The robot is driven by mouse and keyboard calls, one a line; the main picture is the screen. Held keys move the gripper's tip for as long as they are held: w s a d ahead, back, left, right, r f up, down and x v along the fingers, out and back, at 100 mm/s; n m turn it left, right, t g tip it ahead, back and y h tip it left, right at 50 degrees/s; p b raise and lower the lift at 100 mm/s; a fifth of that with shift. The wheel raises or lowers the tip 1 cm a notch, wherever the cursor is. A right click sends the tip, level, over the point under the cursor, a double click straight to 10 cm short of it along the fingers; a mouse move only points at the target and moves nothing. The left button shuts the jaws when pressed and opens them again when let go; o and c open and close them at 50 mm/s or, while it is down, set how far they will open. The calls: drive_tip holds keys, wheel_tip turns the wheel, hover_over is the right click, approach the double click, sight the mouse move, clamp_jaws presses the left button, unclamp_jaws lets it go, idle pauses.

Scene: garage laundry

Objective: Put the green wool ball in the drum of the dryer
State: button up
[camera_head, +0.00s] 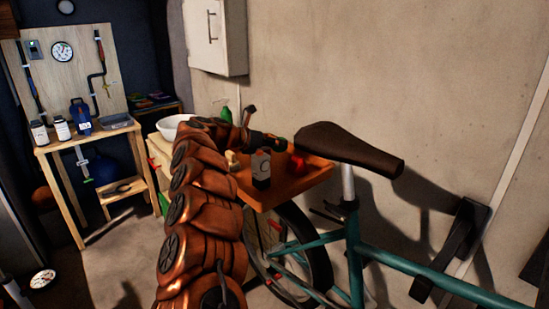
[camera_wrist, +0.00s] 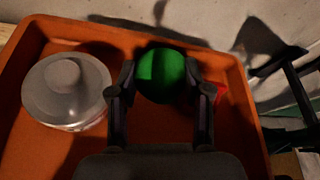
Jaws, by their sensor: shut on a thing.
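The green wool ball (camera_wrist: 161,76) shows in the wrist view, between the two dark fingers of my gripper (camera_wrist: 161,84). The fingers are shut on its sides. The ball is over the far part of an orange tray (camera_wrist: 28,70); I cannot tell whether it still touches the tray. I see no dryer or drum in either view.
A clear round container (camera_wrist: 67,90) stands in the tray, left of my gripper. A red object (camera_head: 298,162) lies at the tray's right side. A bicycle saddle (camera_head: 350,147) and teal frame (camera_head: 356,262) are close on the right. A wooden workbench (camera_head: 88,140) stands at left.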

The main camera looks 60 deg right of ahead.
sight(274, 165)
drive_tip(key=shift+f, duration=2.1)
drive_tip(key=shift+f, duration=0.2)
drive_tip(key=o, duration=0.8)
drive_tip(key=shift+s+r, duration=0.1)
drive_tip(key=shift+r, duration=0.15)
drive_tip(key=shift+w+a, duration=0.2)
drive_tip(key=shift+a, duration=0.1)
drive_tip(key=b+v, duration=0.1)
drive_tip(key=v, duration=0.5)
drive_tip(key=shift+w+a+r, duration=0.1)
drive_tip(key=shift+a+r, duration=0.1)
drive_tip(key=shift+a, duration=0.15)
drive_tip(key=shift+w, duration=0.1)
